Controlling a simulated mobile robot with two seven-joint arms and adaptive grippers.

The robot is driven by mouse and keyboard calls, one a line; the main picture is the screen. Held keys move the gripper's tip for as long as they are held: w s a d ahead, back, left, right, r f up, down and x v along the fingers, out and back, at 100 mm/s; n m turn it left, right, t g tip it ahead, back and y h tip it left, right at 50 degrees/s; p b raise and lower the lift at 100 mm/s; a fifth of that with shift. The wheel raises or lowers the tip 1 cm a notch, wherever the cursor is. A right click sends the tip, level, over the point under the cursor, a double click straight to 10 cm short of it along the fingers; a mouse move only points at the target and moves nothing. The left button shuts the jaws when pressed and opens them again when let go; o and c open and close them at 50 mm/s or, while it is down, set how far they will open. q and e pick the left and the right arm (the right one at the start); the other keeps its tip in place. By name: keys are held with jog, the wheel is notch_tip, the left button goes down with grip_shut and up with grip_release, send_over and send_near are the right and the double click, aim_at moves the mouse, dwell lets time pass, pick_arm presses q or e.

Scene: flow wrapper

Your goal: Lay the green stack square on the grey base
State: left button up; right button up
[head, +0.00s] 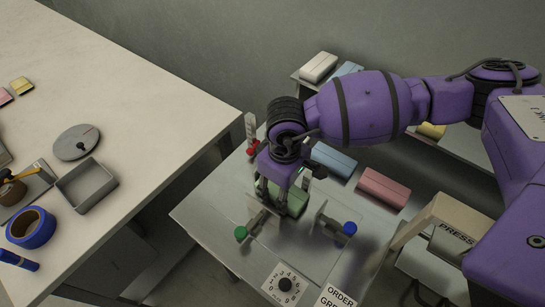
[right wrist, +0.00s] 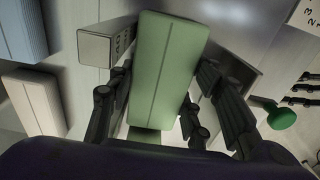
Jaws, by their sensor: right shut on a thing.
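The green stack (head: 295,204) is a long block with a seam line along its top. It sits between the fingers of my right gripper (head: 277,191), above the grey plate (head: 291,245) of the fixture on the small table. In the right wrist view the green stack (right wrist: 165,62) runs away from my right gripper (right wrist: 160,105), with a finger on each long side; the gripper is shut on it. I cannot tell whether the stack touches the grey surface, because the hand and stack hide what is beneath. My left gripper is not in view.
Clamps with a green knob (head: 241,233) and a blue knob (head: 349,228) flank the plate. Blue (head: 334,160) and pink (head: 383,188) stacks lie behind. A PRESS frame (head: 440,216) stands right. The left table holds a grey tray (head: 87,187) and blue tape (head: 31,228).

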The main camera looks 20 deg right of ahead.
jog(key=shift+f, duration=0.2)
dwell(0.5)
jog(key=o, duration=1)
jog(key=shift+o, duration=0.2)
notch_tip(320, 180, up, 12)
jog(key=shift+a, duration=0.1)
